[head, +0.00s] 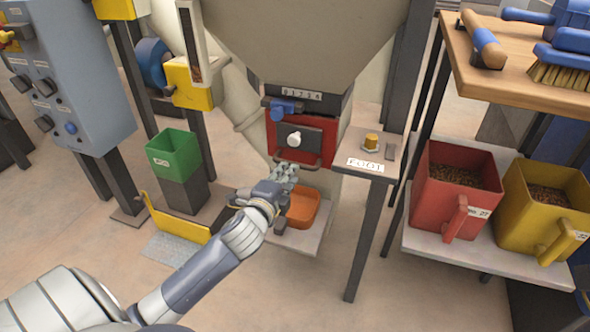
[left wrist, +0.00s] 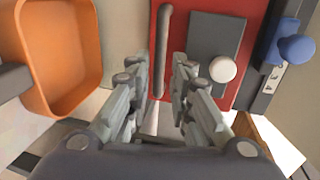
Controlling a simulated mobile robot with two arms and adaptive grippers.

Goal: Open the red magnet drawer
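The red drawer (head: 314,150) is set in the machine under the large hopper, with a grey plate and white knob (head: 294,139) on its front. Its bar handle (head: 312,163) runs along the lower edge. The drawer front appears closed against the housing. My left gripper (head: 284,174) is just below and in front of the handle. In the left wrist view the red front (left wrist: 252,50) and handle (left wrist: 164,30) show, and my left gripper's fingers (left wrist: 160,68) are apart, with the handle between them in the picture. Whether they touch it is unclear. My right gripper is out of view.
An orange tray (head: 303,208) sits below the drawer, close to my left gripper. A blue knob (head: 284,107) is above the drawer. A small side shelf (head: 379,164) with a yellow-topped item stands right. Red (head: 428,195) and yellow bins (head: 522,225) stand further right.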

